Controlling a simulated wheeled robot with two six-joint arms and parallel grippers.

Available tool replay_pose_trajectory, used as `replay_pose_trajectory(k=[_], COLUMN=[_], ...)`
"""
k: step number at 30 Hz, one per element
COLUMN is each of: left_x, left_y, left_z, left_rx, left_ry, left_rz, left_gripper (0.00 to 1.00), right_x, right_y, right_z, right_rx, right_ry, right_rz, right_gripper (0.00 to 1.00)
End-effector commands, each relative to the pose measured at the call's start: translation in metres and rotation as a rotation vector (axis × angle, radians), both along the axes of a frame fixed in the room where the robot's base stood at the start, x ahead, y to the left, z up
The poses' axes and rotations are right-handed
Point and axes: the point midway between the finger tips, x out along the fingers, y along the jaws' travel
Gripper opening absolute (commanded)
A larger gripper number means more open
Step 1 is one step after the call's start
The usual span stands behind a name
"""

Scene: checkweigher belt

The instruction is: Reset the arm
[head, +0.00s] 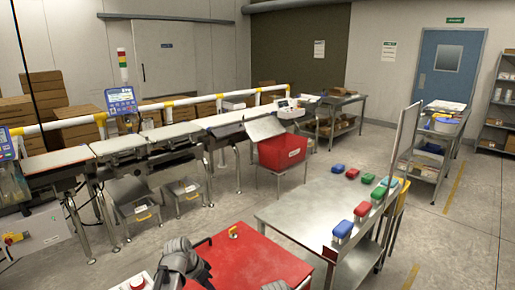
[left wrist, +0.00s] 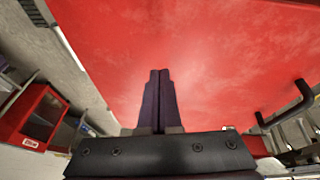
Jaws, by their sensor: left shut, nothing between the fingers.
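My left gripper (left wrist: 160,72) shows in the left wrist view with its two dark fingers pressed together, empty, above a plain red surface. In the head view a grey part of my left arm (head: 178,262) rises at the bottom edge, left of the middle; its fingertips cannot be made out clearly there. Nothing is seen touching the left fingers. My right gripper is not in view; only a small grey piece shows at the bottom edge.
A steel table (head: 290,213) at the right holds blue, red and green packs, including a blue pack (head: 342,231). A red bin (head: 282,151) stands behind it, near the conveyor belt (head: 172,131). Open floor lies between the bin and the conveyor's legs.

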Motion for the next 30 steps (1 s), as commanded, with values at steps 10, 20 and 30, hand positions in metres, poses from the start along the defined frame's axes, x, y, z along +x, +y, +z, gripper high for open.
replay_pose_trajectory(k=[10,20,30], left_x=[-0.149,-0.187,-0.186], left_y=[-0.084,-0.091,-0.091], left_z=[-0.015,-0.014,-0.014], left_rx=[0.29,0.403,0.402], left_ry=[0.234,0.245,0.245], left_rz=[0.219,0.336,0.337], left_gripper=[0.0,0.0,0.0], right_x=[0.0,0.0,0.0], right_y=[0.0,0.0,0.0], right_z=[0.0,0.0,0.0], right_rx=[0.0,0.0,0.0], right_ry=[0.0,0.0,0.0], right_rz=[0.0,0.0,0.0], right_gripper=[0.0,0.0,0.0])
